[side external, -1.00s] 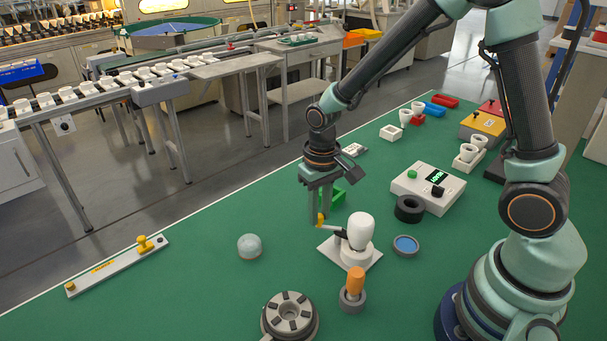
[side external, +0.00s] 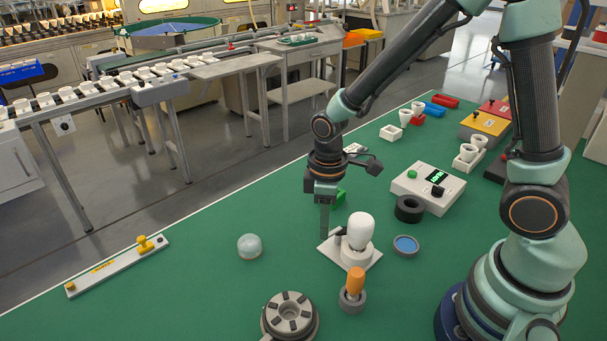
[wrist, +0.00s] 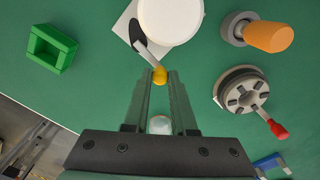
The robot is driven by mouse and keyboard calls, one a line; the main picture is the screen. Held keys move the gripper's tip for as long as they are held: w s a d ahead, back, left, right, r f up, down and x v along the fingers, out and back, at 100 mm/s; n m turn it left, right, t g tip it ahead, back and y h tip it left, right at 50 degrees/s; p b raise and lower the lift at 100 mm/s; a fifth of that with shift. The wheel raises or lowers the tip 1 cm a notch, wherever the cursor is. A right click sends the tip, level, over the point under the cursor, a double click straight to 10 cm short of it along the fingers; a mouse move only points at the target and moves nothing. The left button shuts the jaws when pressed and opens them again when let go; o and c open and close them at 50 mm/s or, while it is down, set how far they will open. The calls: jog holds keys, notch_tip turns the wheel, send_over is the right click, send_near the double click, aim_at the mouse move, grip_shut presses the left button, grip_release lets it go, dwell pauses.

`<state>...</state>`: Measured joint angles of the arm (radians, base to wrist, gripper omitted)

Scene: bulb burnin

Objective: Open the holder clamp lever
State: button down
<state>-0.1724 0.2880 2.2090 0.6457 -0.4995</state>
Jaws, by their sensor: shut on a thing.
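The holder (side external: 368,259) is a white base on a square plate with a white bulb (side external: 360,230) upright on it. Its clamp lever has a dark arm (side external: 341,236) on the left side. In the wrist view the metal lever (wrist: 150,52) runs from the round white top (wrist: 170,18) to a yellow knob (wrist: 160,75). My gripper (wrist: 160,82) has its fingertips at either side of that knob and is shut on it. In the side view my gripper (side external: 325,235) points down at the holder's left edge, and its fingers hide the knob.
A pale dome (side external: 250,247) stands left. An orange-handled piece (side external: 356,282) and a grey slotted fixture (side external: 290,318) are in front. A blue-topped dish (side external: 405,245), black ring (side external: 409,208) and control box (side external: 428,188) are right. A green tray (wrist: 50,48) lies behind. Bench between dome and holder is clear.

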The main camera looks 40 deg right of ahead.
jog(key=shift+s+n, duration=0.2)
jog(key=shift+n, duration=0.4)
jog(key=c, duration=0.7)
grip_release()
jog(key=shift+s, duration=0.1)
jog(key=shift+r, duration=0.1)
notch_tip(320, 180, up, 12)
jog(key=s+d+r+m+t, duration=0.1)
jog(key=d+r+m+t, duration=0.1)
jog(key=m, duration=0.1)
jog(key=s+d+r+m+t, duration=0.1)
jog(key=d+r+m, duration=0.1)
jog(key=m, duration=0.1)
jog(key=s+d+r+m+t, duration=0.1)
jog(key=s+r+m+t, duration=0.1)
jog(key=shift+d+r+m+t, duration=0.25)
jog(key=shift+d+m+t, duration=0.05)
jog(key=shift+d+m, duration=0.1)
